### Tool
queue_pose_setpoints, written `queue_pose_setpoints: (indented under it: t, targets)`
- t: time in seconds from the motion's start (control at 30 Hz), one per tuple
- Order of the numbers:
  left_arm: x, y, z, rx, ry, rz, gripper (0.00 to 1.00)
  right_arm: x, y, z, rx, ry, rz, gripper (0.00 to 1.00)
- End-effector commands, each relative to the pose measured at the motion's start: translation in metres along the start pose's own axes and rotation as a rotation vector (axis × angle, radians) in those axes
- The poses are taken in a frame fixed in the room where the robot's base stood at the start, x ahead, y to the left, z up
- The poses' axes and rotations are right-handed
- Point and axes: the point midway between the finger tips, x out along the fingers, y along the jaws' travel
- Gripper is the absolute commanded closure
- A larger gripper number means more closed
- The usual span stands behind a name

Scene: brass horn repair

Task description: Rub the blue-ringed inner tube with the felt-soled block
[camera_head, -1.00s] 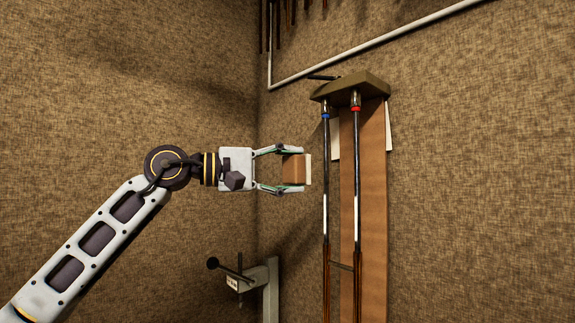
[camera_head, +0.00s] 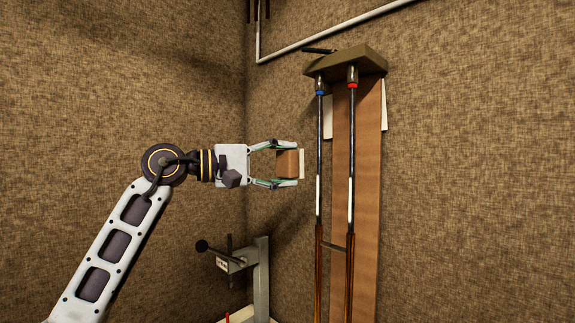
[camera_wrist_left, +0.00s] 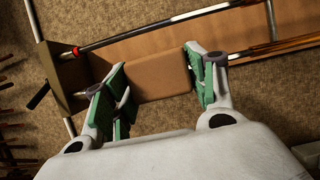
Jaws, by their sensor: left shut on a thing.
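My left gripper (camera_head: 291,164) is shut on a brown block (camera_head: 287,163) with a pale felt sole (camera_head: 301,163) on its right side. The blue-ringed inner tube (camera_head: 319,145) hangs upright just right of the sole, with its blue ring (camera_head: 320,92) near the top. A narrow gap shows between sole and tube in the head view. In the left wrist view, the block (camera_wrist_left: 153,76) sits between the green fingers and hides much of the nearer tube; the sole is hidden there. The right gripper is not in view.
The red-ringed tube (camera_head: 351,135) hangs close to the right, in front of a brown board (camera_head: 367,200). Both tubes hang from an olive bracket (camera_head: 345,64). A grey clamp-like stand (camera_head: 261,275) stands below the gripper. Free room lies left of the tubes.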

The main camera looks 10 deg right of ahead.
Motion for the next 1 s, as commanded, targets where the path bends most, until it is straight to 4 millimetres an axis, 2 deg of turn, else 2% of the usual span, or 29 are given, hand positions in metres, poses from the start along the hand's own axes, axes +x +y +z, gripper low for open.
queue_pose_setpoints:
  t: [0.2,1.0]
  targets:
    - [0.0013,-0.012,-0.0043,-0.001,0.024,0.001,0.62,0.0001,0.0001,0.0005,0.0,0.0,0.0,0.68]
    - [0.0067,-0.012,-0.0074,0.0,0.026,0.0,0.62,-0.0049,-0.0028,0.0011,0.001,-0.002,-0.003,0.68]
